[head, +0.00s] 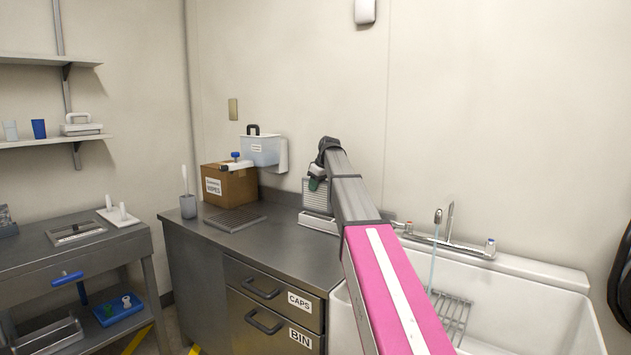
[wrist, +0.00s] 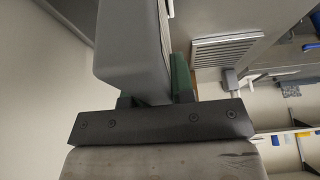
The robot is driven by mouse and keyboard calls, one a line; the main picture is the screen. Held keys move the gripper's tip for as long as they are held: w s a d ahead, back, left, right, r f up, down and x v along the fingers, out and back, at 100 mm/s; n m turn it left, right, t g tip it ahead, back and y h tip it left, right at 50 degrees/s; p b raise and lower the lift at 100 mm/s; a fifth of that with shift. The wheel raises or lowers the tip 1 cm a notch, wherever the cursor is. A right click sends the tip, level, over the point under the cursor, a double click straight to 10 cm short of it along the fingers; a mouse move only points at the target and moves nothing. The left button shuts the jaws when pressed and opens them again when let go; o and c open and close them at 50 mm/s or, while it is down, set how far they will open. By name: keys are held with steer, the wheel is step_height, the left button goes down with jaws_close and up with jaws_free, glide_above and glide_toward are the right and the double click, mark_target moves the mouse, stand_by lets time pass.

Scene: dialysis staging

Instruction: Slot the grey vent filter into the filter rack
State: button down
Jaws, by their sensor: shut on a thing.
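My gripper (head: 315,182) hangs over the back of the counter, left of the sink, with a dark green finger showing. In the wrist view my gripper (wrist: 158,95) is shut on a smooth grey block, the grey vent filter (wrist: 130,45), which extends well past the fingers. A pale ribbed panel shows just below and behind my gripper in the head view; I cannot tell how much of it is the filter. The pale low base under it, apparently the filter rack (head: 319,223), stands on the counter. Contact between filter and rack cannot be made out.
A ribbed drain mat (head: 234,220) lies on the counter (head: 285,247) to the left; it also shows in the wrist view (wrist: 225,48). A cardboard box (head: 230,187), a clear bin (head: 262,151) and a brush cup (head: 188,207) are behind and left. The sink (head: 510,300) is at right.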

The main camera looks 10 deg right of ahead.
mark_target(323, 181)
steer(key=shift+f, duration=0.7)
steer(key=shift+f, duration=2.55)
stand_by(0.8)
steer(key=c, duration=0.9)
jaws_free()
steer(key=v, duration=1)
steer(key=shift+s+d+r, duration=0.1)
steer(key=shift+s+r, duration=0.05)
steer(key=shift+r, duration=0.25)
